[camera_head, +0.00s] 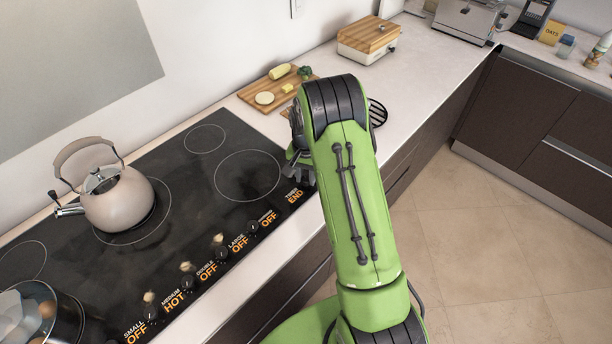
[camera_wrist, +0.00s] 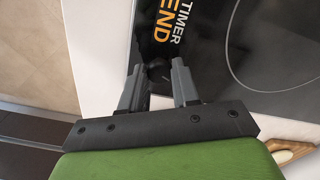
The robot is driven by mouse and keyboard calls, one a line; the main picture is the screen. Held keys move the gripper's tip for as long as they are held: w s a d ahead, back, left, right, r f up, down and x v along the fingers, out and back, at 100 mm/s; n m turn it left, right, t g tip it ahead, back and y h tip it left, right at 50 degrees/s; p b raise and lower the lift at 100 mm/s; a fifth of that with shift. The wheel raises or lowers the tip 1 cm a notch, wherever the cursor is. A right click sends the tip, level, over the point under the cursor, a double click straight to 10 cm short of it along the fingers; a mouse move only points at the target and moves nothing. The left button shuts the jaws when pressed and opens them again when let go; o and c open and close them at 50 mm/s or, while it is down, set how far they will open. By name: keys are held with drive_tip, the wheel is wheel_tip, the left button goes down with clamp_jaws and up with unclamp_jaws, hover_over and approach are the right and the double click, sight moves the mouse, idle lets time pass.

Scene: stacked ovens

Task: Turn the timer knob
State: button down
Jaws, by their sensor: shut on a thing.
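The timer label, reading "TIMER END" in white and orange, shows at the right end of the stove's control strip (camera_head: 294,194) and in the wrist view (camera_wrist: 160,30). My gripper (camera_wrist: 158,67) has its two grey fingers at the stove surface just below that label. They are shut on the dark timer knob (camera_wrist: 158,74), which is hard to make out against the black glass. In the head view my gripper (camera_head: 300,168) is partly behind my green arm, and the timer knob is hidden there.
Other knobs (camera_head: 218,240) line the stove's front edge, labelled OFF or HOT. A beige kettle (camera_head: 117,200) stands on a burner, and a pot (camera_head: 55,310) is at the lower left. A cutting board (camera_head: 250,92) with food lies behind my gripper. The counter at right (camera_head: 425,70) is mostly clear.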

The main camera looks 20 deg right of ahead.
sight(306, 178)
drive_tip(key=shift+n+b, duration=0.55)
drive_tip(key=shift+n, duration=1.45)
drive_tip(key=c, duration=0.8)
unclamp_jaws()
drive_tip(key=shift+r, duration=0.1)
wheel_tip(306, 178, up, 16)
drive_tip(key=shift+f+p, duration=0.2)
drive_tip(key=shift+p, duration=0.5)
